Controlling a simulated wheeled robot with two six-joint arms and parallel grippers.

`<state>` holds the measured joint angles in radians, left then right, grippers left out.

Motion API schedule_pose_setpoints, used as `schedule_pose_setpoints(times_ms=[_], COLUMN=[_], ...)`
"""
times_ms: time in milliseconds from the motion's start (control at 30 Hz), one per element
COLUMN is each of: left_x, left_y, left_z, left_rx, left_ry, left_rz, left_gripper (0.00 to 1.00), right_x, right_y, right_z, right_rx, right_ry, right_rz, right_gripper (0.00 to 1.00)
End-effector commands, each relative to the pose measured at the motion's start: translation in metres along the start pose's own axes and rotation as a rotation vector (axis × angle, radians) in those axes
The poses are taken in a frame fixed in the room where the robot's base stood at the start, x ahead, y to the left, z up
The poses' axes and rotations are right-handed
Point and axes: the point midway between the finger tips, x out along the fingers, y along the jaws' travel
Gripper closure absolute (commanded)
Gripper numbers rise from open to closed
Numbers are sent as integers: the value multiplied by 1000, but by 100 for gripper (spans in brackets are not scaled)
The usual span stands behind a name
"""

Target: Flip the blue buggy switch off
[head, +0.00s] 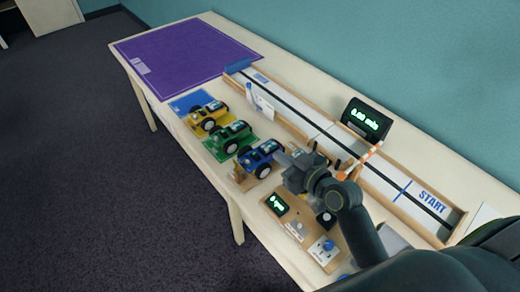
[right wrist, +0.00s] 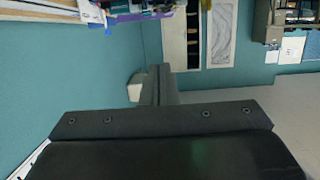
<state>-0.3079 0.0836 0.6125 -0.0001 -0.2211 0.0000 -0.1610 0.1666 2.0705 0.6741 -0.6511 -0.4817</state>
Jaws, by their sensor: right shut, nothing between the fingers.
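The blue buggy (head: 257,159) stands on a tan mat at the near edge of the table, with dark wheels and a dark panel on top. Its switch is too small to make out. My right gripper (head: 283,158) is shut and empty, with its tips close to the right side of the blue buggy; I cannot tell whether they touch. In the right wrist view, the shut fingers (right wrist: 158,85) point at the teal wall, and no blue buggy can be made out. My left gripper is not in view.
A green buggy (head: 230,137) and a yellow buggy (head: 209,117) stand in line beyond the blue one. A wooden-walled track (head: 400,190) runs behind, with a lit display (head: 367,117). A wooden control box (head: 323,251) stands nearer.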

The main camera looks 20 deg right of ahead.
Motion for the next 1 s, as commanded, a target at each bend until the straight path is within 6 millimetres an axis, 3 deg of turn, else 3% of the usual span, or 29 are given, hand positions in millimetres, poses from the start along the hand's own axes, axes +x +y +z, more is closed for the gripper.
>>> schedule_pose_setpoints(times_ms=[367, 967, 1000], left_x=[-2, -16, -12], left_y=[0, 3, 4], left_z=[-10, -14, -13], left_rx=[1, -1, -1], left_ry=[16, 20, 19], left_rz=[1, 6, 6], left_gripper=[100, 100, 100], right_x=[8, 104, 104], right_y=[0, 0, 0], right_z=[-1, -2, 12], right_rx=[2, 1, 3], right_ry=[0, 0, -6], right_rz=[0, 0, 0], right_gripper=[100, 100, 100])
